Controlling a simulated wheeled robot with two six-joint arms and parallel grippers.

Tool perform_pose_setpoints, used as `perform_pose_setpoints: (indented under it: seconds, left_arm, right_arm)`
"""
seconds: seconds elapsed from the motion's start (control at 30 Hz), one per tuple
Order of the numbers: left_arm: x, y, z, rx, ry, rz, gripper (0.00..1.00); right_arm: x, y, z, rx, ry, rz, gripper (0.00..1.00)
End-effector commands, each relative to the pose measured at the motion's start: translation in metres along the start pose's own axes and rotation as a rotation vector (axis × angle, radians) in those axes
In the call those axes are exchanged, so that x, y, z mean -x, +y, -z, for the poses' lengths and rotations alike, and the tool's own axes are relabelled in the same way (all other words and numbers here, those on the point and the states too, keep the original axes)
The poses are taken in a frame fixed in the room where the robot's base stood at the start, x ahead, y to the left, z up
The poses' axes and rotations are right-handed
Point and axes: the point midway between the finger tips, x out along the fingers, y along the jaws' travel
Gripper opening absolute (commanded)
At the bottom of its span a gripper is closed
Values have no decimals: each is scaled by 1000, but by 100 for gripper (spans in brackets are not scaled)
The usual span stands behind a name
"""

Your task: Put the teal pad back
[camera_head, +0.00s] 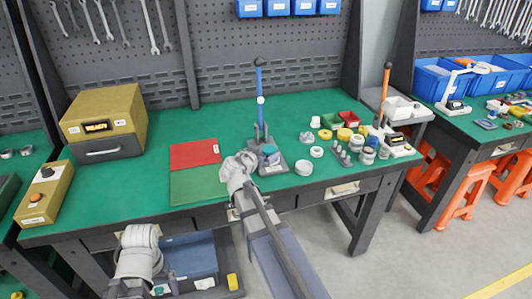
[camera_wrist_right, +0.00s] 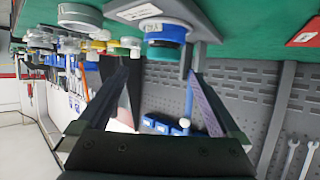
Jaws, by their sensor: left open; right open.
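In the head view the teal and blue stack (camera_head: 270,153) shows on the grey base of the press (camera_head: 260,100), which has a blue lever. My right gripper (camera_wrist_right: 160,75) is open, its two fingers apart with nothing held between them; in the head view it is beside the stack, partly hidden by its own wrist. My left gripper (camera_head: 160,288) is open, low in front of the table.
A red mat (camera_head: 194,153) and a green mat (camera_head: 198,184) lie left of the press. Several rings and small parts (camera_head: 350,140) crowd the table to its right. A yellow box marked READY (camera_head: 102,122) stands at the left.

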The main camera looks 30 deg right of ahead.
Motion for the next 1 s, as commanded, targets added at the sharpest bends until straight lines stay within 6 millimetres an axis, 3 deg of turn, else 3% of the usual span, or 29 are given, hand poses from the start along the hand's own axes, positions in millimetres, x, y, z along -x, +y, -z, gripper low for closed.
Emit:
perform_pose_setpoints:
  seconds: [0.23, 0.53, 0.77, 1.0]
  left_arm:
    - [-7, 1, 0, 0, 0, 0, 95]
    - [-26, 2, 2, 0, 0, 0, 95]
    - [-25, 2, 1, 0, 0, 0, 95]
    - [-25, 2, 1, 0, 0, 0, 95]
  right_arm:
    - [-11, -2, -3, 0, 0, 0, 100]
    - [-51, -7, -7, -1, 1, -1, 100]
    - [-53, -7, -5, 0, 1, 1, 100]
    - [-52, -7, -5, 0, 1, 1, 76]
